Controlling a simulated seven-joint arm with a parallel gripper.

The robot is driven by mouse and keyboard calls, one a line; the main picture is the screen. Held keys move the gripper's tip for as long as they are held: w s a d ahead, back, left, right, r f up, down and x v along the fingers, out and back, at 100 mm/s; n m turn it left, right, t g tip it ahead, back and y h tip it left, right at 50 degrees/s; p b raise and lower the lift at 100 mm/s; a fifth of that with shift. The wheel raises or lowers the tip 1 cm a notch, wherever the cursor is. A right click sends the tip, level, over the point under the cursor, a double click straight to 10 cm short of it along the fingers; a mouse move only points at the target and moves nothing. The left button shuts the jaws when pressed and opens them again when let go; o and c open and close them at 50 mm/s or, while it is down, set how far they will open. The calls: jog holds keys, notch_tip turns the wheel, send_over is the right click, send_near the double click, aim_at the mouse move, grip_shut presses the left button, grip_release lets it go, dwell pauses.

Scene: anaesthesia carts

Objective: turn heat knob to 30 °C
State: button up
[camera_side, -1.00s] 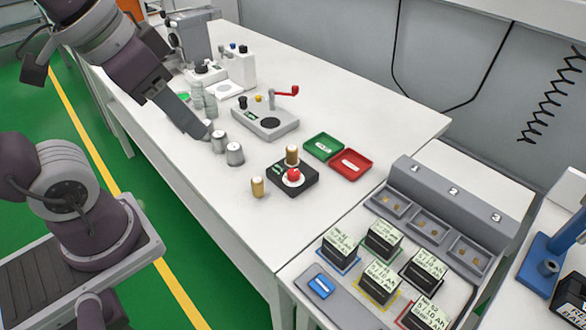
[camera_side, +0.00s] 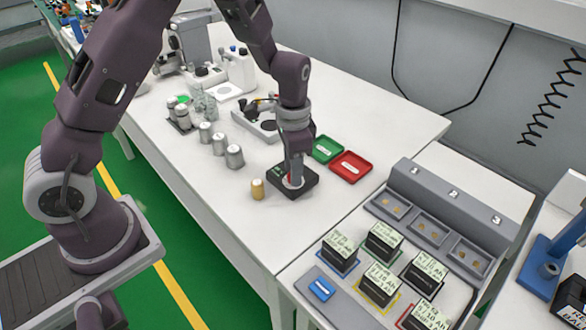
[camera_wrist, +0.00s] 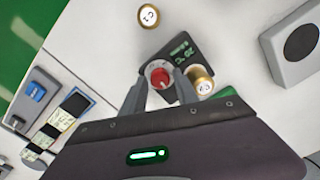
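The red heat knob (camera_wrist: 160,77) sits on a pale round dial on a small black heater unit (camera_wrist: 183,50). A green display on the unit seems to show a temperature near 20 °C, but the digits are small and tilted. My gripper (camera_wrist: 159,84) is open in the wrist view, one finger on each side of the knob, with gaps visible. In the side view my gripper (camera_side: 295,178) points down over the black unit (camera_side: 310,188) and mostly hides the knob.
A brass cylinder (camera_wrist: 201,81) stands on the unit close to the right finger. Another brass cylinder (camera_side: 257,189) stands on the table nearby. Green (camera_side: 326,149) and red (camera_side: 351,165) trays lie behind. Several metal cylinders stand left; labelled black blocks (camera_side: 380,284) sit front right.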

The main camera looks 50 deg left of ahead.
jog(key=shift+f, duration=0.3)
grip_shut()
jog(key=n, duration=0.6)
jog(key=shift+r, duration=0.1)
jog(key=n, duration=0.5)
jog(key=shift+w+n, duration=0.1)
jog(key=shift+n, duration=0.4)
dwell(0.4)
grip_release()
